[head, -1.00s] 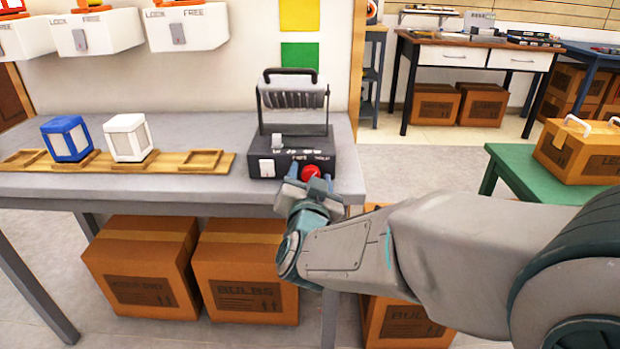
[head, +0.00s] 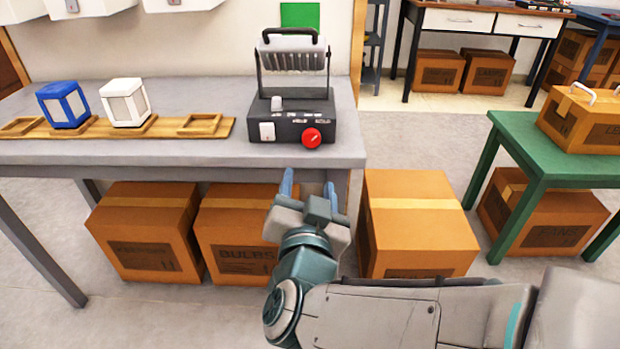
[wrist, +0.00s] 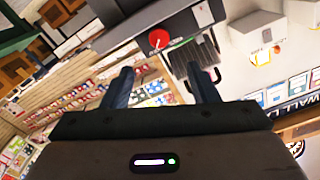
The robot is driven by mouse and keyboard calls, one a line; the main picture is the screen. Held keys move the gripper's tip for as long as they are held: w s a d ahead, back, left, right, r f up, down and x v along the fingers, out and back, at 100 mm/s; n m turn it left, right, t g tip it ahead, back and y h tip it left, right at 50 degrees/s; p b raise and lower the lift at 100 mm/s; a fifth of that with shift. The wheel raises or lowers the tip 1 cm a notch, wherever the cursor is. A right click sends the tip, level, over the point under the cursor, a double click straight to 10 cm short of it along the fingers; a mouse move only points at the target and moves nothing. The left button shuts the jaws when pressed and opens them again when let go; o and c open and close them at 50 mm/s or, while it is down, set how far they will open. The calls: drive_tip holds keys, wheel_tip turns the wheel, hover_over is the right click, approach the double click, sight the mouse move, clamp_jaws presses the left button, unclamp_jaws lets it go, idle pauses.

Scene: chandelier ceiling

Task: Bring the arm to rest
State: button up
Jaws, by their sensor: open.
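My gripper (head: 309,190) is in front of the grey workbench (head: 60,155), below its top edge in the head view, with its fingers pointing towards the bench. The fingers are apart with nothing between them. My arm reaches in from the lower right. The black device (head: 290,118) with a red knob (head: 311,138) and a ribbed lamp head stands at the bench's right end, beyond my gripper. In the wrist view the red knob (wrist: 159,39) shows past the fingers (wrist: 165,88), apart from them.
A blue lantern (head: 63,105) and a white lantern (head: 124,102) stand on a wooden rack (head: 170,126) on the bench. Cardboard boxes (head: 418,205) sit on the floor under and beside the bench. A green table (head: 510,128) with a box stands to the right.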

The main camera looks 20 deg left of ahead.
idle(0.4)
drive_tip(key=w+d+r+n+g+y+p, duration=0.1)
drive_tip(key=w+d+r+n+g+p, duration=0.15)
drive_tip(key=r+p, duration=0.45)
drive_tip(key=w+d+r+n+g+p, duration=0.1)
drive_tip(key=w+d+r+g+p, duration=0.25)
drive_tip(key=p, duration=0.65)
drive_tip(key=s+d+r+g+h+p, duration=0.1)
drive_tip(key=s+d+r+g+p, duration=0.2)
drive_tip(key=d, duration=0.4)
drive_tip(key=s+d+r+m+g+h+p, duration=0.1)
drive_tip(key=s+d+r+g+h+p, duration=0.1)
drive_tip(key=s+d+r+p, duration=0.2)
drive_tip(key=s+d+r+g+h+p, duration=0.2)
drive_tip(key=s+d+r+g+p, duration=0.1)
drive_tip(key=d+p, duration=0.6)
drive_tip(key=shift+s+d+r+m+g, duration=0.35)
drive_tip(key=shift+s+r, duration=0.1)
drive_tip(key=shift+s, duration=0.35)
